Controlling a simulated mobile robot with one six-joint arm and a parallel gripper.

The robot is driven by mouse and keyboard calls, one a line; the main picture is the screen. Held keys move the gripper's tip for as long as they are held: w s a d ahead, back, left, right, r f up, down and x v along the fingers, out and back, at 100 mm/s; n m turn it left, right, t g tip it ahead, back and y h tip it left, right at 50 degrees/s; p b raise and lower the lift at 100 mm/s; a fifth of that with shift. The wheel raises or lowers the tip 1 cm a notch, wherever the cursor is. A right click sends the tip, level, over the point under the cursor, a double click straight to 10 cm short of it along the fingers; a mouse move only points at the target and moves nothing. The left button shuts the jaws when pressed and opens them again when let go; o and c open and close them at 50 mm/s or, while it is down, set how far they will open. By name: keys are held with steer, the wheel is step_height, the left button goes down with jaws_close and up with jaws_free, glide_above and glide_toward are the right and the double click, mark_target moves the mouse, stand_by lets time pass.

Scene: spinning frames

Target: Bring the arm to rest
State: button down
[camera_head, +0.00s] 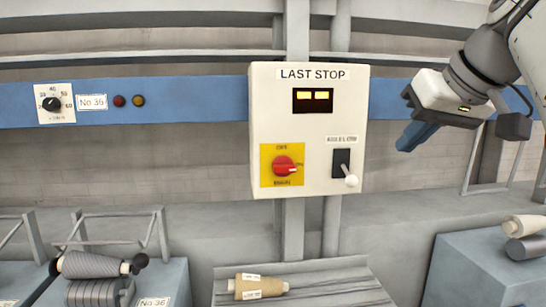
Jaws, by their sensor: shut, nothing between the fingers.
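My gripper (408,146) hangs at the upper right, its blue fingers together and pointing down and left. Nothing shows between the fingers. The gripper appears just right of a white control box (262,125) labelled LAST STOP; the depth between them is hard to judge. The lever's knob points down and to the right. The rest of my arm runs out of the picture at the upper right.
A blue rail (200,99) crosses behind the box, with a dial (53,104) and two small lamps at the left. A wound bobbin (258,287) lies on a grey ribbed surface below. More bobbins (92,265) sit at lower left and lower right.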

steer(key=a+f+m+g, duration=0.1)
steer(key=a+f+g, duration=0.1)
steer(key=f, duration=0.8)
steer(key=a+f+m+g, duration=0.1)
steer(key=a+f, duration=0.2)
steer(key=f, duration=0.7)
steer(key=s+a+f+g+h, duration=0.1)
steer(key=s+f, duration=0.3)
steer(key=f, duration=0.6)
steer(key=s+a+f+g+h, duration=0.1)
steer(key=s+a+f, duration=0.2)
steer(key=f, duration=0.6)
steer(key=shift+s+f+n+g+h, duration=0.3)
steer(key=shift+s+f+n, duration=0.1)
steer(key=shift+s, duration=0.35)
steer(key=c, duration=2.1)
jaws_free()
